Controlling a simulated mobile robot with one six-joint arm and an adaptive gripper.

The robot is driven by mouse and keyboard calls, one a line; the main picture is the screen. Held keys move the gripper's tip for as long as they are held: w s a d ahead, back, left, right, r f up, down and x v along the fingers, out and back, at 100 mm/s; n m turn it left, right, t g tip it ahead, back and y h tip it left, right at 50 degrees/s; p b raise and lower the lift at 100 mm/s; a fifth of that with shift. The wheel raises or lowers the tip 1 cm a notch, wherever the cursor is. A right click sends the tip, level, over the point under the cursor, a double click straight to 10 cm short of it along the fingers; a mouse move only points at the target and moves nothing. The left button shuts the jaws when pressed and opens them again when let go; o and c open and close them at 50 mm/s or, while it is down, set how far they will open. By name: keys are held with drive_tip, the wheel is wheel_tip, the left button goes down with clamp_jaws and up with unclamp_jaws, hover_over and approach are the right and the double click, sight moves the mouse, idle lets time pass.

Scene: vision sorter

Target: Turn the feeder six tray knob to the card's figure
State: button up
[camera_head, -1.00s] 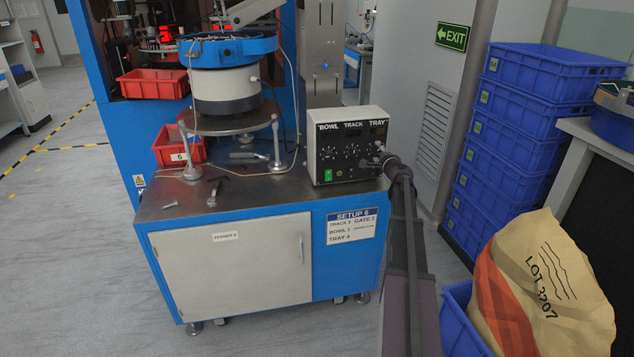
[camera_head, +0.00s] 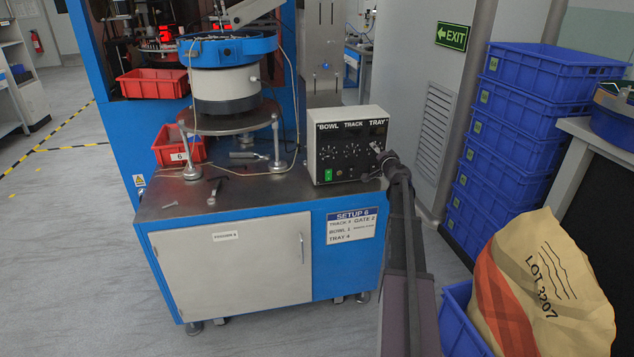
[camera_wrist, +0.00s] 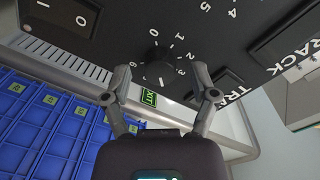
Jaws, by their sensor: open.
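The grey control box (camera_head: 322,160) on the feeder bench has BOWL, TRACK and TRAY columns. The black tray knob (camera_wrist: 159,61) shows in the wrist view, with white numerals beside it; I cannot tell its exact setting. My gripper (camera_wrist: 161,71) is open, with one finger on each side of the knob; I cannot tell whether either finger touches it. In the head view my gripper (camera_head: 381,156) covers the lower right of the box and hides the knob. The setup card (camera_head: 351,226) on the bench front is headed SETUP 6, and its bottom line reads TRAY 4.
A bowl feeder (camera_head: 226,75) stands on the bench, with a red bin marked 6 (camera_head: 180,146) beside it. Loose tools lie on the bench top. Stacked blue crates (camera_head: 505,135) and a paper sack (camera_head: 540,285) stand to the right. The floor at left is clear.

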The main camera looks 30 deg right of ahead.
drive_tip(key=s+a+n, duration=0.4)
drive_tip(key=s+n, duration=0.9)
drive_tip(key=s, duration=0.1)
drive_tip(key=w+a+n+g+y+p, duration=0.1)
drive_tip(key=a+y+p, duration=0.3)
drive_tip(key=a, duration=0.9)
drive_tip(key=w+a+r+n+g+y+p, duration=0.1)
drive_tip(key=w+a+n+g+y+p, duration=0.1)
drive_tip(key=a, duration=1)
drive_tip(key=shift+w+a+r+g+y+p, duration=0.35)
drive_tip(key=shift+g+y+p, duration=0.25)
drive_tip(key=shift+y+p, duration=0.5)
drive_tip(key=shift+f+n, duration=0.1)
drive_tip(key=shift+n, duration=0.2)
